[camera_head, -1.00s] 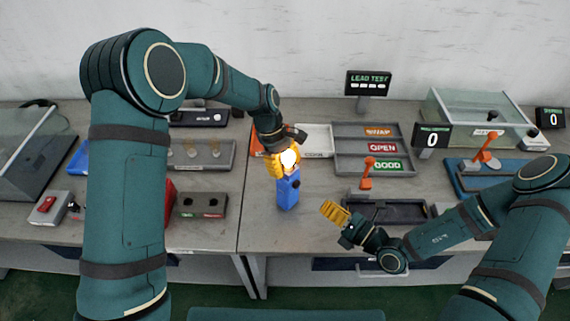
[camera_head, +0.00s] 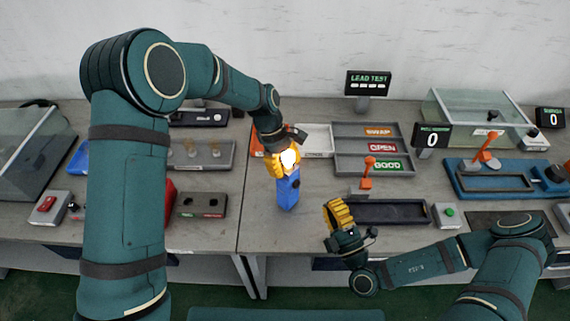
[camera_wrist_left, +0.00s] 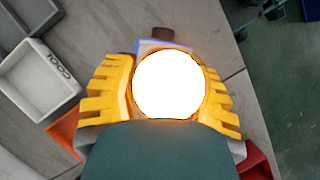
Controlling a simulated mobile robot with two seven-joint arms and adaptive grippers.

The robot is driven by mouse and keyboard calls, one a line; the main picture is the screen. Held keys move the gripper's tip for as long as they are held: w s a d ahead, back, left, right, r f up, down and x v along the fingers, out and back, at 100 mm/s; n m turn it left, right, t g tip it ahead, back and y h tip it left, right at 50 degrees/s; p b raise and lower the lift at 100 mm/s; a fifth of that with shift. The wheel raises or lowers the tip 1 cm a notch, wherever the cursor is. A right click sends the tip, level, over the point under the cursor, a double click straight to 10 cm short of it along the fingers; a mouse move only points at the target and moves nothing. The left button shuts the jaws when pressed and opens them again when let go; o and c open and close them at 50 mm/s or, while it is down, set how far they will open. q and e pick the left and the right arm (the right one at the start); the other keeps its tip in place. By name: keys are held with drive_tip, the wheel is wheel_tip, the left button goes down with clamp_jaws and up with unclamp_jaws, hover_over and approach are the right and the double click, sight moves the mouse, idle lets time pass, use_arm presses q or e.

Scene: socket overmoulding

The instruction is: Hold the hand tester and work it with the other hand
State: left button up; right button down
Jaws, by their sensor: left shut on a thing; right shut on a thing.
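The hand tester (camera_head: 288,192) is a blue upright block with a dark knob on its side, and a glowing white round light shows at its top. My left gripper (camera_head: 283,162), with yellow fingers, is shut on the tester's upper part from above. In the left wrist view the bright disc lies between the yellow fingers (camera_wrist_left: 168,90) and hides most of the tester; a blue edge (camera_wrist_left: 160,44) shows behind it. My right gripper (camera_head: 338,214) is right of the tester and apart from it, its yellow fingers together; what they hold is too small to tell.
A grey box (camera_head: 201,205) stands left of the tester. Bare table surrounds the tester's base.

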drive_tip(key=w+a+m+t+h, duration=0.1)
drive_tip(key=w+a+m+h, duration=0.1)
drive_tip(key=w+a, duration=0.3)
drive_tip(key=shift+w+a+m, duration=0.35)
drive_tip(key=shift+a+m, duration=0.15)
drive_tip(key=shift+r, duration=0.1)
drive_tip(key=c, duration=1.7)
unclamp_jaws()
clamp_jaws()
